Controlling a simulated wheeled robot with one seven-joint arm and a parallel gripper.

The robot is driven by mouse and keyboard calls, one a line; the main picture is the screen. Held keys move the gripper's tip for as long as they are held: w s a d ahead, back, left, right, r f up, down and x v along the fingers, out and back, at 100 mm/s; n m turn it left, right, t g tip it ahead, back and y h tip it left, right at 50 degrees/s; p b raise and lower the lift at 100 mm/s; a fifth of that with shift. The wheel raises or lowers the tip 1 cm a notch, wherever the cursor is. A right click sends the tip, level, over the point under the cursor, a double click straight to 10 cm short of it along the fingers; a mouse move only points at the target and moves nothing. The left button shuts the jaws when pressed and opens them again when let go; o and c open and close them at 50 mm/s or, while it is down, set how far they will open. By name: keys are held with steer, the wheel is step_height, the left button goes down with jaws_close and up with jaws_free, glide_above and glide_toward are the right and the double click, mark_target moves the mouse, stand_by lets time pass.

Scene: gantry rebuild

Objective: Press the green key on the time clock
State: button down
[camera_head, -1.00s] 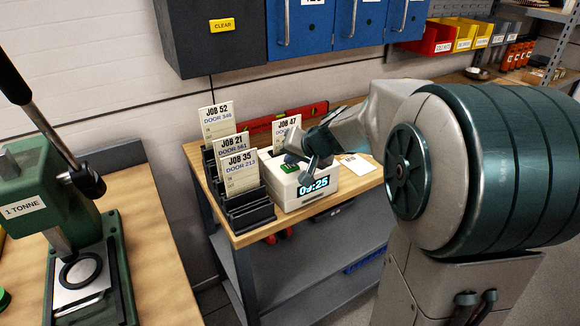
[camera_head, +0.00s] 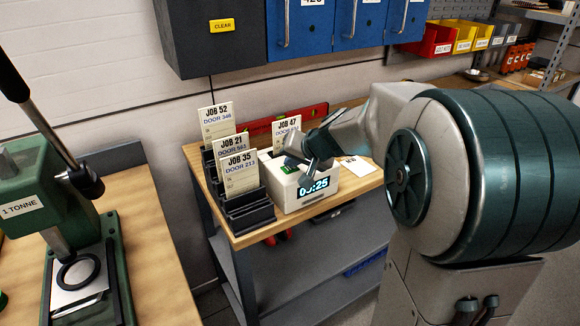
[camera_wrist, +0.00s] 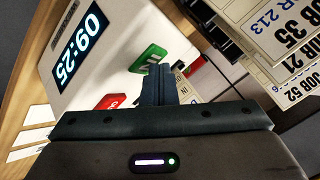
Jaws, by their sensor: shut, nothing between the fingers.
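The time clock (camera_head: 322,198) is a white box with a lit display reading 09:25, standing on a wooden bench top. Its green key (camera_head: 287,169) is on the top face. In the wrist view the green key (camera_wrist: 148,58) lies just beyond my fingertips, with a red key (camera_wrist: 110,101) to its lower left. My gripper (camera_head: 304,165) hangs over the clock top, tilted, beside the green key. In the wrist view my gripper (camera_wrist: 157,71) is shut and empty, its tips overlapping the key's near edge. I cannot tell if they touch it.
A black rack (camera_head: 248,212) with several job cards stands left of the clock. The JOB 47 card (camera_head: 285,135) stands behind it. A red level (camera_head: 262,124) lies at the back. A white card (camera_head: 359,168) lies to the right. A green press (camera_head: 50,215) is at left.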

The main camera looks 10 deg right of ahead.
mark_target(293, 170)
steer(key=shift+r+p, duration=0.4)
steer(key=shift+r, duration=0.4)
steer(key=shift+r+p, duration=1.8)
steer(key=shift+r, duration=0.75)
steer(key=s+f+n+g+h, duration=0.2)
steer(key=s+f, duration=0.1)
steer(key=s, duration=1)
steer(key=s+f+n+g+h, duration=0.1)
steer(key=s+f+n+g, duration=0.1)
steer(key=s, duration=1.1)
steer(key=shift+s+a+f+g+h, duration=0.2)
steer(key=shift+s+f+g+h, duration=0.2)
steer(key=shift+f+g, duration=0.35)
